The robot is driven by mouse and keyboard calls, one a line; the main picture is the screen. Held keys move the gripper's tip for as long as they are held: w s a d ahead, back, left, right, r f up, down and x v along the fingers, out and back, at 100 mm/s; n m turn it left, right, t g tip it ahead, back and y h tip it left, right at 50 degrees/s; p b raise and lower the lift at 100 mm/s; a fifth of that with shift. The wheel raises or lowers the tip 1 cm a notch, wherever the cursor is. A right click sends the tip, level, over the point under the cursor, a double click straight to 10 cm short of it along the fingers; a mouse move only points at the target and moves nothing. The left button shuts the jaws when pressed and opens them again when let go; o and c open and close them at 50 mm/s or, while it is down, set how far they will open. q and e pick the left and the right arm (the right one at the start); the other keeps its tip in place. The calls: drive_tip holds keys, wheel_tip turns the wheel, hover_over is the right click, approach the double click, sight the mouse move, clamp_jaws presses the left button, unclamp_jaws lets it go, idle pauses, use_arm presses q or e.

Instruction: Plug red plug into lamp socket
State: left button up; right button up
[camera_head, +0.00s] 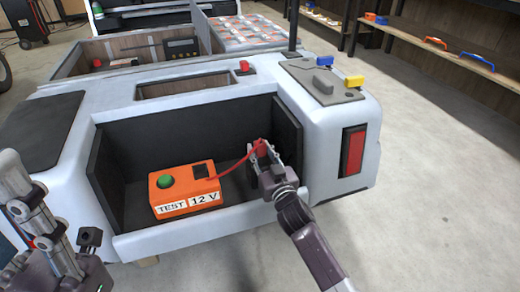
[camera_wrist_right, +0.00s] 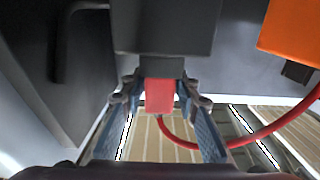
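The red plug (camera_head: 262,147) is at my right gripper (camera_head: 264,154), at the right end of the cart's open rear recess. In the wrist view the red plug (camera_wrist_right: 160,96) sits between the two fingertips, which close in on both sides at its dark end. That end meets a dark block (camera_wrist_right: 166,26); I cannot tell whether this is the lamp socket or whether the plug is seated. A red cable (camera_head: 233,166) runs to the orange 12 V test box (camera_head: 182,190) with a green button. My left gripper (camera_head: 89,240) is at the lower left, away from these; its opening is unclear.
The white cart body (camera_head: 230,220) has a raised lip in front of the recess. A red tail lamp (camera_head: 353,150) is on the right rear corner. A panel with blue and yellow parts (camera_head: 325,80) lies on top. Open floor (camera_head: 440,200) is at right.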

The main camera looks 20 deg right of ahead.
drive_tip(key=o, duration=0.3)
drive_tip(key=shift+r, duration=0.1)
drive_tip(key=s, duration=1.2)
drive_tip(key=shift+d, duration=0.2)
